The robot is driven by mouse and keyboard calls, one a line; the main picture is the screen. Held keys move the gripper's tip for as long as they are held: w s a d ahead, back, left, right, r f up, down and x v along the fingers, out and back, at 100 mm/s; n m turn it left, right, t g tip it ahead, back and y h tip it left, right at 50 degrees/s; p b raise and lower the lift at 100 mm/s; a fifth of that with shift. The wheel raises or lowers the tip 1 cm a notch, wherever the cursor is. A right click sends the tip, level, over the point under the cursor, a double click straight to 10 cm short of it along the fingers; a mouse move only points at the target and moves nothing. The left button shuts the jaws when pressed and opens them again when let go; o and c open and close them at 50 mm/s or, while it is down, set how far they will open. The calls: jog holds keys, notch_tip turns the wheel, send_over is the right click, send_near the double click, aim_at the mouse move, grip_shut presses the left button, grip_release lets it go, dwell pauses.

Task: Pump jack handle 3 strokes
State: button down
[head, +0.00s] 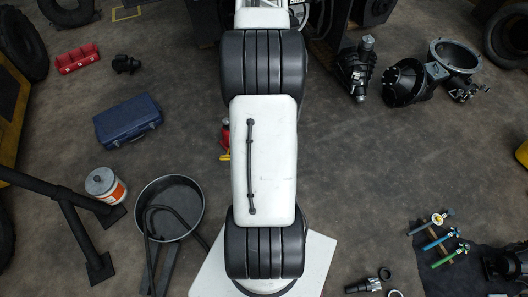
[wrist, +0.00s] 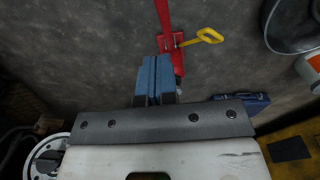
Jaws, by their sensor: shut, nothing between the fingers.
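A red jack (wrist: 179,58) stands on the dark floor in the wrist view, just beyond my fingertips. A red bar (wrist: 163,14) runs from it to the top edge of that view. A yellow looped piece (wrist: 209,36) sticks out to its right; I cannot tell which of the two is the pump handle. My gripper (wrist: 160,64) has blue fingers, shut together and empty. They overlap the jack's left side in the picture; contact cannot be told. In the head view my arm hides the gripper and most of the jack; a small red and yellow part (head: 225,142) shows.
A round grey pan (head: 169,207), a white and orange bucket (head: 105,186) and a blue case (head: 128,120) lie to the left. Black machine parts (head: 405,82) lie at upper right. Tools (head: 438,240) lie on a dark mat at lower right.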

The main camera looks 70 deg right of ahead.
jog(key=shift+f, duration=0.1)
notch_tip(320, 180, down, 10)
jog(key=shift+s+f, duration=0.1)
jog(key=shift+f, duration=0.1)
jog(key=shift+s+a+f, duration=0.2)
jog(key=shift+s+f, duration=0.2)
jog(key=shift+f, duration=0.25)
jog(key=shift+s+a+f, duration=0.2)
jog(key=shift+s+f, duration=0.2)
jog(key=shift+f, duration=0.25)
jog(key=shift+s+f, duration=0.1)
jog(key=shift+f, duration=0.05)
jog(key=shift+s+a+f+t, duration=0.3)
jog(key=shift+s+f, duration=0.15)
jog(key=shift+f, duration=0.1)
jog(key=s+a+f+t+h, duration=0.1)
jog(key=s+f+t, duration=0.1)
jog(key=f, duration=0.7)
jog(key=s+a+f+t+h, duration=0.1)
jog(key=s+f, duration=0.3)
jog(key=f, duration=0.5)
jog(key=shift+s+a+f+t+h, duration=0.3)
jog(key=shift+a+t, duration=0.15)
jog(key=shift+t, duration=0.45)
